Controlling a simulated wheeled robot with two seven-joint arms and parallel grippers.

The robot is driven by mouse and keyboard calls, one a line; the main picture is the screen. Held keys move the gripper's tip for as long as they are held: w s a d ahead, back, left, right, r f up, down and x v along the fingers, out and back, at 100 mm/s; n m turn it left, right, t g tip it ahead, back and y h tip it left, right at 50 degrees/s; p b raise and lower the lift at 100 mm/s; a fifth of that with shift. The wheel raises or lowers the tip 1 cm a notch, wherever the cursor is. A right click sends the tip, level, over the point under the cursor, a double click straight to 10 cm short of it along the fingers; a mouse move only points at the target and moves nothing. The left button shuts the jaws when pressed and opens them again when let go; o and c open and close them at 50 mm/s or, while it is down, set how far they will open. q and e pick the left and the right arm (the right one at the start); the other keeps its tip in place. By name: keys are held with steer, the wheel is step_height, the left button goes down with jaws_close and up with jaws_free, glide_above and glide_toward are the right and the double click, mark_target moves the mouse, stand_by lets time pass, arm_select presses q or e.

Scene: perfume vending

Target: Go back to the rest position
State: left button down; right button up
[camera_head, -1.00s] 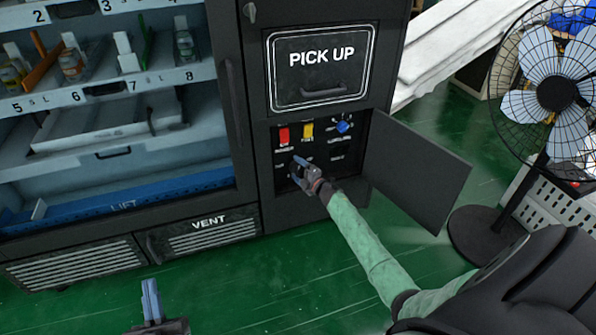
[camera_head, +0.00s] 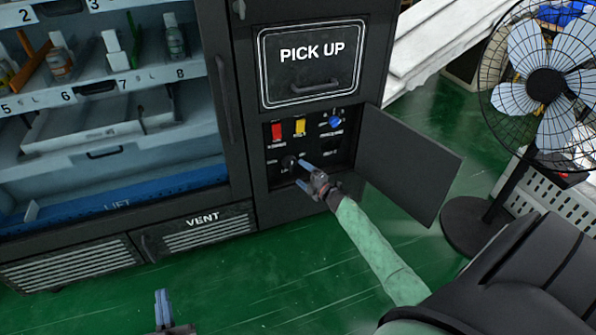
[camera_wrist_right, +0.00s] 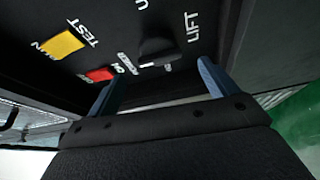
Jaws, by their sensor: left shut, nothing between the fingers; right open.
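My right gripper (camera_head: 302,176) is open in front of the control panel (camera_head: 346,160), low on the black vending machine. In the right wrist view its two blue fingers (camera_wrist_right: 158,88) stand apart with nothing between them. A black knob (camera_wrist_right: 158,50) by the word LIFT lies just beyond the fingertips, apart from them. The knob (camera_head: 289,161) also shows in the head view, left of the gripper. A red switch (camera_head: 277,131), a yellow switch (camera_head: 300,127) and a blue knob (camera_head: 335,121) sit above. My left gripper (camera_head: 162,301) is shut and empty over the green floor.
The panel's door (camera_head: 405,165) hangs open on the right, close to my right forearm. A fan (camera_head: 545,85) stands further right, beside a white crate (camera_head: 540,195). The PICK UP hatch (camera_head: 315,65) is shut. The green floor (camera_head: 270,290) between my arms is clear.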

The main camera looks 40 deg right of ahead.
arm_select(q)
steer(key=shift+f, duration=0.3)
arm_select(e)
steer(key=shift+s, duration=0.3)
arm_select(q)
steer(key=shift+r, duration=0.1)
